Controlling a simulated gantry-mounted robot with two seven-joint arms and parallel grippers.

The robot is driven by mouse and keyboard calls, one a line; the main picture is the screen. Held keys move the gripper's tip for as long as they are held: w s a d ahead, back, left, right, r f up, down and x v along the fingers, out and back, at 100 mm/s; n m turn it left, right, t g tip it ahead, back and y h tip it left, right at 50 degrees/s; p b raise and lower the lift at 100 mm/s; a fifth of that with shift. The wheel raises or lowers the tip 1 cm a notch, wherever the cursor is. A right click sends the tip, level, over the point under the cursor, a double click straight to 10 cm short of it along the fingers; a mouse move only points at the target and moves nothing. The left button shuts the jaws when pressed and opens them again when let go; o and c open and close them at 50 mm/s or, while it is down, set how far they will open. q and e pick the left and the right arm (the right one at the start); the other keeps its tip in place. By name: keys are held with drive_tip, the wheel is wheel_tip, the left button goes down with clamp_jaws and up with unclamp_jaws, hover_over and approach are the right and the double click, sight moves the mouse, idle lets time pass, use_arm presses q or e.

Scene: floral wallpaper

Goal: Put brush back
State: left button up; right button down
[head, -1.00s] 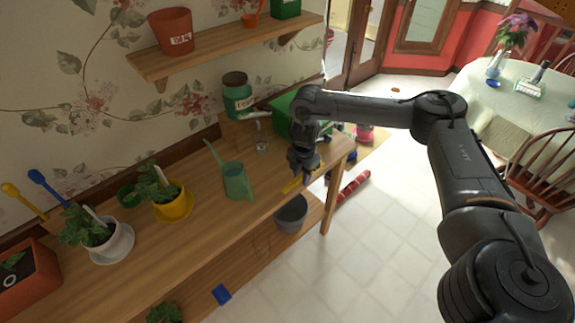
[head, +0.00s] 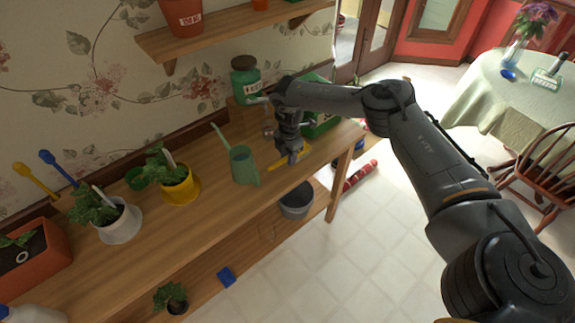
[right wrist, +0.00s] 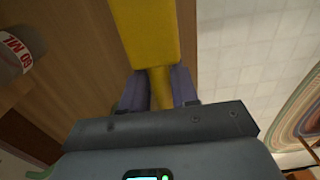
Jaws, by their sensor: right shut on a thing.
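The yellow brush (head: 276,166) is in my right gripper (head: 291,156), over the right part of the wooden bench (head: 225,207), to the right of the green watering can. In the right wrist view, the fingers (right wrist: 159,88) are shut around its narrow yellow neck, and its wide yellow part (right wrist: 145,35) reaches away from them. Wood shows below on the left and pale floor on the right. I cannot tell whether the brush touches the bench top. Its bristles do not show. My left gripper is not in view.
The green watering can (head: 243,166) stands close by on the left. A green jar (head: 245,82) and a green box (head: 318,118) are behind the gripper. Potted plants (head: 172,180) fill the left side. A grey bucket (head: 297,203) is on the lower shelf.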

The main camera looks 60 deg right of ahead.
drive_tip(key=shift+w+f, duration=0.2)
drive_tip(key=shift+f+b, duration=0.35)
drive_tip(key=shift+f, duration=1.55)
drive_tip(key=shift+f, duration=0.1)
drive_tip(key=c, duration=0.9)
unclamp_jaws()
drive_tip(key=shift+o, duration=0.2)
drive_tip(key=shift+r, duration=0.55)
wheel_tip(320, 180, up, 11)
drive_tip(key=shift+d+r+p, duration=0.1)
drive_tip(key=shift+p, duration=0.8)
